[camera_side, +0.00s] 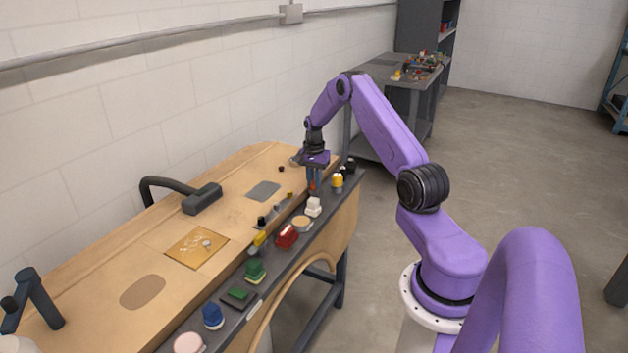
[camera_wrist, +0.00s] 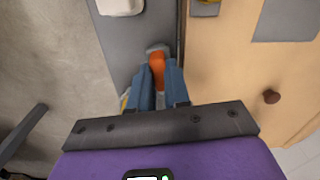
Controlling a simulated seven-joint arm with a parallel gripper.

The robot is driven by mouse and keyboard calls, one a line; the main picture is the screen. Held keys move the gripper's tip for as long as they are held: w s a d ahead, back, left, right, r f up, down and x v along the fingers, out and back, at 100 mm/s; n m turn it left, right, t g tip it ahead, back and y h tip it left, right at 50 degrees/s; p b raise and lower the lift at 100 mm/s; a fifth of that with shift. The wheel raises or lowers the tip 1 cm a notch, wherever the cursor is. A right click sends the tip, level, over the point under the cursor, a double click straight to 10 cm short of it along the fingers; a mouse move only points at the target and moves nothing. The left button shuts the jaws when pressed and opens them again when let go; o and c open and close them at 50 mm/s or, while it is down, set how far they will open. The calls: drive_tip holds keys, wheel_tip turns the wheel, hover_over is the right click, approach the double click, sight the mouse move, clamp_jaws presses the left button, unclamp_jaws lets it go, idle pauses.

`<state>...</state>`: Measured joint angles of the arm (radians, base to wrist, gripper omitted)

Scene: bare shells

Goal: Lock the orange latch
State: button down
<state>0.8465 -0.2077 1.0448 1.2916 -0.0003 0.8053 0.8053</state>
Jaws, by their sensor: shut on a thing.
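The orange latch (camera_wrist: 157,75) sits between the two blue fingers of my gripper (camera_wrist: 158,84) in the wrist view. A grey rounded part (camera_wrist: 157,48) shows just beyond its tip, over the dark grey strip. My gripper is shut on the orange latch. In the side view my gripper (camera_side: 314,184) points down at the far part of the dark front strip. Only a small bit of orange (camera_side: 313,188) shows there between the fingers. The fingers hide the latch's sides, and its exact turn angle is hard to tell.
A white block (camera_side: 313,207) stands close in front of my gripper, and a yellow-and-black item (camera_side: 337,183) close to its right. Several coloured pieces, including a red one (camera_side: 287,237), line the dark strip (camera_side: 263,305). A brown knob (camera_wrist: 271,96) stands on the wooden top.

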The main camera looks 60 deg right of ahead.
drive_tip(key=n, duration=1.2)
drive_tip(key=shift+n, duration=2.2)
drive_tip(key=c, duration=1.1)
unclamp_jaws()
drive_tip(key=shift+r, duration=0.1)
wheel_tip(320, 180, up, 17)
drive_tip(key=shift+r, duration=0.15)
